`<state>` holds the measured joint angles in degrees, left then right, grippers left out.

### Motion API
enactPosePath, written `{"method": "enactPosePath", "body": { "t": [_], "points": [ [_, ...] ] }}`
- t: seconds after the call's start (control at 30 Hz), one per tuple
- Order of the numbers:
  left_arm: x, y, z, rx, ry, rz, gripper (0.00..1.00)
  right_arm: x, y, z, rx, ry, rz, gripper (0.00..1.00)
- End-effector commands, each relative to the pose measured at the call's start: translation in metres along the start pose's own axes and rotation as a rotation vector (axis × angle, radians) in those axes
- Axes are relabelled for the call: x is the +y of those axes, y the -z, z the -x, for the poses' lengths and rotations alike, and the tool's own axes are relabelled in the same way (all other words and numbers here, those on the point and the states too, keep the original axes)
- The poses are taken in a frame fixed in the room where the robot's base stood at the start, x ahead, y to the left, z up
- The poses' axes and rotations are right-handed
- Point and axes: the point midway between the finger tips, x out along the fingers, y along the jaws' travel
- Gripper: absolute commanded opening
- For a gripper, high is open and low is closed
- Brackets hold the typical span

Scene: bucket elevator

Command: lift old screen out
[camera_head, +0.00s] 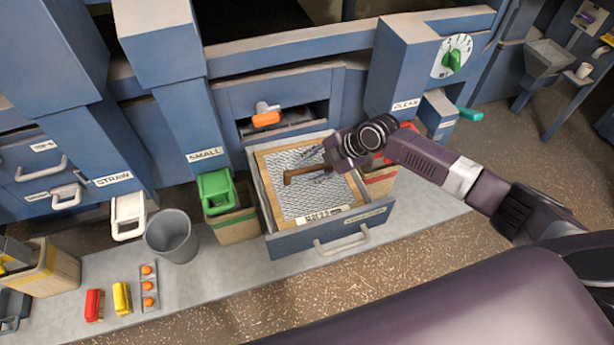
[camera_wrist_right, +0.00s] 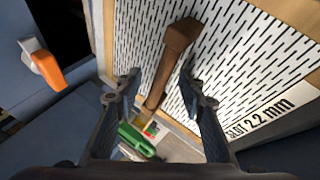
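The old screen (camera_head: 300,205) is a slotted metal sheet in a light wooden frame, lying in the pulled-out blue drawer (camera_head: 325,238). Its label reads "SLOT 2.2 mm". A brown handle (camera_head: 300,173) stands across its middle. My right gripper (camera_head: 328,168) is over the screen at the right end of the handle. In the right wrist view, the open fingers of my right gripper (camera_wrist_right: 160,82) stand on either side of the handle (camera_wrist_right: 172,60), with gaps visible. I cannot tell how far above the sheet the fingertips are. My left gripper is not in view.
An orange lever (camera_head: 266,116) sits above the drawer. A green chute flap (camera_head: 216,190) and grey bucket (camera_head: 171,237) are to the left. Red and yellow blocks and orange balls lie on the ledge (camera_head: 200,310). A dial (camera_head: 452,57) is at upper right. Floor in front is clear.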

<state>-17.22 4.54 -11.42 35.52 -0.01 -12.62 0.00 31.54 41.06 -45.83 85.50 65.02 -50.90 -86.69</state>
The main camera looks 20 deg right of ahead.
Motion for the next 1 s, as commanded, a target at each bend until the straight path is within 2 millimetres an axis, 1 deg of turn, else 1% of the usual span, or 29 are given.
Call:
{"method": "enactPosePath", "body": {
  "t": [0.23, 0.5, 0.57, 0.97, 1.0],
  "points": [
    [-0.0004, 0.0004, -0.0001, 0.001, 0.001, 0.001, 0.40, 0.0001, -0.0004, -0.0013, -0.001, -0.001, 0.000, 0.36],
    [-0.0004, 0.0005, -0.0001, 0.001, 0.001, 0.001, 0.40, 0.0002, -0.0004, -0.0010, 0.000, -0.001, 0.000, 0.06],
    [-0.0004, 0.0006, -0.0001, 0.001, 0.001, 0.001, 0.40, 0.0002, -0.0003, -0.0010, 0.000, -0.001, 0.000, 0.00],
    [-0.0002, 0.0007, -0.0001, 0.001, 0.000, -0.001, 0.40, -0.0008, -0.0005, -0.0012, -0.001, 0.002, 0.002, 0.00],
    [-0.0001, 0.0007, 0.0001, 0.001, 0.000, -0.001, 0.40, 0.0018, 0.0000, -0.0002, 0.000, -0.003, 0.003, 0.00]
  ]
}}
